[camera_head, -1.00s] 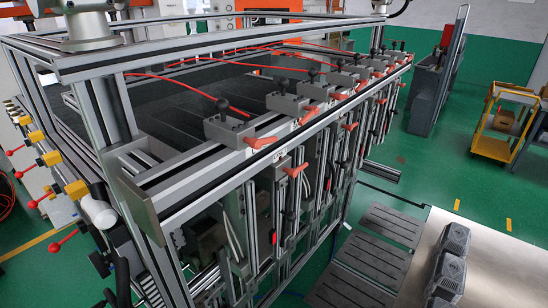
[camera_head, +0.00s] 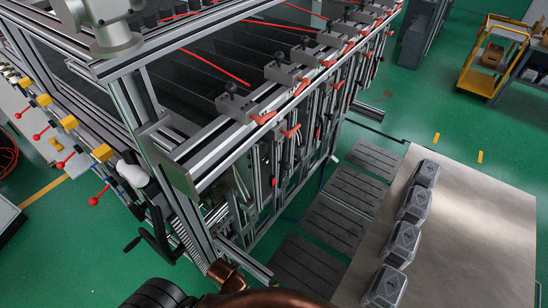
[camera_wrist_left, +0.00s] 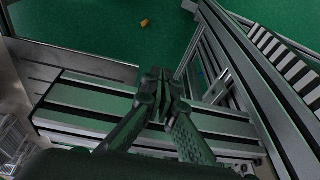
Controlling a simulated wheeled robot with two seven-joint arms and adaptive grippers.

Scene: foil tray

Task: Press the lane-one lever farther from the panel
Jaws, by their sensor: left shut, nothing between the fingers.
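Red levers stand along the front rail of the metal frame in the head view. The nearest is an upper red lever (camera_head: 263,118), with a lower red lever (camera_head: 290,131) just right of and below it. Several more recede to the upper right. I cannot tell which pair is lane one. My left gripper (camera_wrist_left: 163,80) shows in the wrist view, shut and empty, over aluminium profiles (camera_wrist_left: 90,98), with no red lever visible there. The gripper is not visible in the head view. My right gripper is in neither view.
A metal table (camera_head: 460,225) with several grey castings (camera_head: 413,203) stands at the right. Dark slotted plates (camera_head: 335,222) lie between it and the frame. Red-knobbed handles (camera_head: 97,199) stick out at the left. A yellow cart (camera_head: 490,60) is far right, on open green floor.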

